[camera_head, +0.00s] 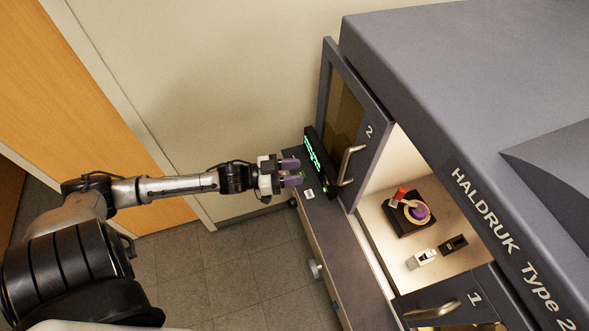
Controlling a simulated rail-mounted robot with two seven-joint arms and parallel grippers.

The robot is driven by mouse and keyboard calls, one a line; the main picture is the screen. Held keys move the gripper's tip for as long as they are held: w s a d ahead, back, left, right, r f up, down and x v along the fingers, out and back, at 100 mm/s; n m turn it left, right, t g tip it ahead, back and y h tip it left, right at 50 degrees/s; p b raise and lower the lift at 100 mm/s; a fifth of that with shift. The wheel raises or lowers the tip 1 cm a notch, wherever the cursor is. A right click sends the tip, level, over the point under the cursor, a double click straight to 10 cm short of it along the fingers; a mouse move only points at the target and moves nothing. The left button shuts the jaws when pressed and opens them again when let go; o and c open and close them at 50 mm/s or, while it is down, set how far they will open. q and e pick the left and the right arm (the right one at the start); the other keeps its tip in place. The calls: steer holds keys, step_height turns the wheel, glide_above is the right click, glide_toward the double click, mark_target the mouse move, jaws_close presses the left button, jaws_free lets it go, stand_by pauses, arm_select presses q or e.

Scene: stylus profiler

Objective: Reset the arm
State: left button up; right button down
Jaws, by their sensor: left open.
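My left arm reaches in from the left, stretched out over the floor. Its gripper (298,172) is open, with purple fingertips pointing right, and nothing shows between them. It is beside the left end of the profiler (440,75), close to a black display bar (318,160) with green lettering. I cannot tell whether the fingers touch anything. My right gripper is not in view.
Door 2 (373,150) stands open with its metal handle (349,165) just right of my gripper. Inside the lit chamber are a black stage (397,223) with a purple-and-yellow round piece (417,211), a red piece (399,196) and two small blocks (422,259). Door 1's handle (433,310) is lower right.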

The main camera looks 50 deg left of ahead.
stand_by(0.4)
arm_select(q)
steer(key=s+a+f+g+y, duration=0.6)
steer(key=f+g+y, duration=0.25)
steer(key=y, duration=0.35)
steer(key=s+d+f+n+g+h, duration=0.1)
steer(key=s+d+n+g+h, duration=0.1)
steer(key=s+d, duration=0.65)
steer(key=s+d+f+n+g+h, duration=0.1)
steer(key=s+d+n+g, duration=0.1)
steer(key=s+d, duration=0.65)
steer(key=w+d+r+p, duration=0.2)
steer(key=w+r+p, duration=0.1)
steer(key=r+p, duration=1)
steer(key=shift+r, duration=0.15)
steer(key=shift+t, duration=0.25)
